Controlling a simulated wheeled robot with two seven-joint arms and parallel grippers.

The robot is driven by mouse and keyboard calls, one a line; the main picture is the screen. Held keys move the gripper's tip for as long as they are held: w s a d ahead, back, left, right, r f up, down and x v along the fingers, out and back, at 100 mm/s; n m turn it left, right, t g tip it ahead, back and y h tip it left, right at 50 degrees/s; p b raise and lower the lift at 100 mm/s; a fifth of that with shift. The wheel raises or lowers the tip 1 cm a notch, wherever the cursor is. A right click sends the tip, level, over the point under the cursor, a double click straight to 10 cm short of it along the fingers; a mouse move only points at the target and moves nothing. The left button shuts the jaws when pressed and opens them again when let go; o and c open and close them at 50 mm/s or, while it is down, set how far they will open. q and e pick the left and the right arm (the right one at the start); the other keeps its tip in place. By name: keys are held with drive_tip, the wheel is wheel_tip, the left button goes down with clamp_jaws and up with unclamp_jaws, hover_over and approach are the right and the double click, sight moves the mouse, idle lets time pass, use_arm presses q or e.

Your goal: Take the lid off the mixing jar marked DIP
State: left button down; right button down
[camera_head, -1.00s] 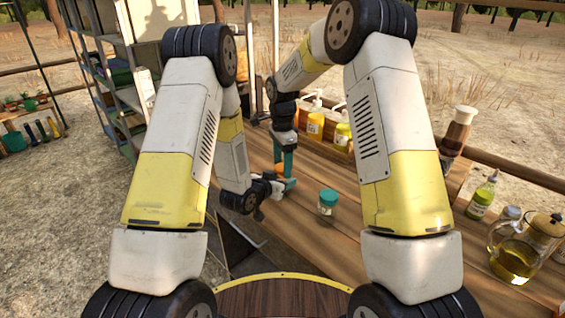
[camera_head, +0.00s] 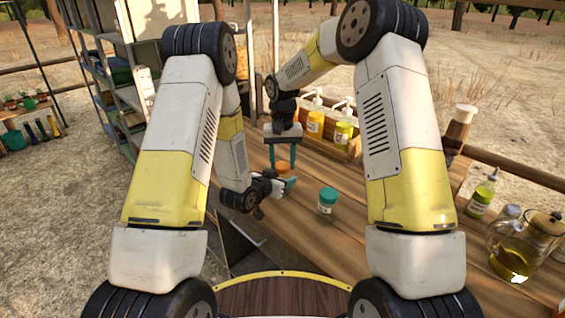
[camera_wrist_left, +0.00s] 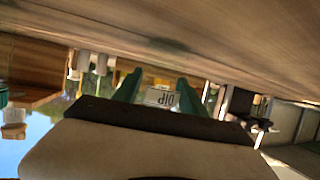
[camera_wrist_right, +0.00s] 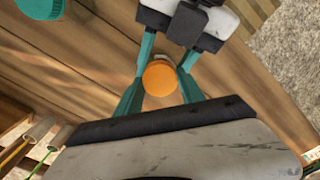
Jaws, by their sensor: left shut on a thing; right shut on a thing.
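The jar marked DIP (camera_wrist_left: 162,97) shows its white label upside down in the left wrist view. My left gripper (camera_wrist_left: 160,82) is shut on its body, one teal finger on each side. The orange lid (camera_wrist_right: 160,78) shows from above in the right wrist view. My right gripper (camera_wrist_right: 161,85) is shut on the lid, coming down from above. In the head view my right gripper (camera_head: 282,167) is directly above my left gripper (camera_head: 284,184), over the bench. The jar is mostly hidden by the fingers there. I cannot tell whether the lid sits on the jar or is loose.
A teal-lidded jar (camera_head: 328,201) stands on the wooden bench (camera_head: 345,240) to the right of the grippers. Pump bottles (camera_head: 315,122) stand in a wooden rack behind. A green squeeze bottle (camera_head: 481,197) and a glass oil jug (camera_head: 520,250) stand at the right.

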sight(283, 165)
drive_tip(key=n, duration=0.7)
drive_tip(key=shift+n, duration=0.3)
drive_tip(key=n, duration=0.8)
drive_tip(key=shift+r, duration=0.1)
drive_tip(key=shift+r, duration=0.15)
drive_tip(key=shift+r, duration=0.95)
drive_tip(key=shift+r, duration=2)
use_arm(q)
drive_tip(key=c, duration=0.6)
unclamp_jaws()
